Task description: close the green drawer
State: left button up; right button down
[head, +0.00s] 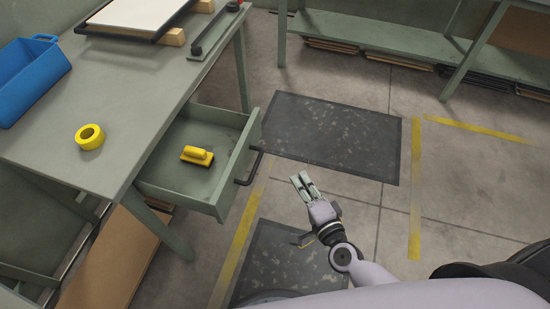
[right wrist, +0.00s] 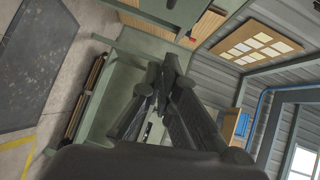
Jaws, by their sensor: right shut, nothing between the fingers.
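The green drawer (head: 239,160) is pulled out from under the workbench in the head view, its inside showing. A dark bar handle (head: 251,167) is on its front. I cannot clearly make out the drawer there. My left gripper is not in view.
The workbench (head: 115,140) carries a blue bin (head: 30,80), a yellow tape roll (head: 89,136) and a framed board (head: 135,15). A bench leg (head: 170,235) stands near the drawer's front left. Dark mats (head: 335,135) lie on the floor, with open floor to the right.

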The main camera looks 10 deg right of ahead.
jog(key=w+a+f, duration=0.2)
jog(key=w+a, duration=0.3)
jog(key=w, duration=0.5)
jog(key=shift+w, duration=0.2)
jog(key=shift+a+r, duration=0.1)
jog(key=shift+a, duration=0.05)
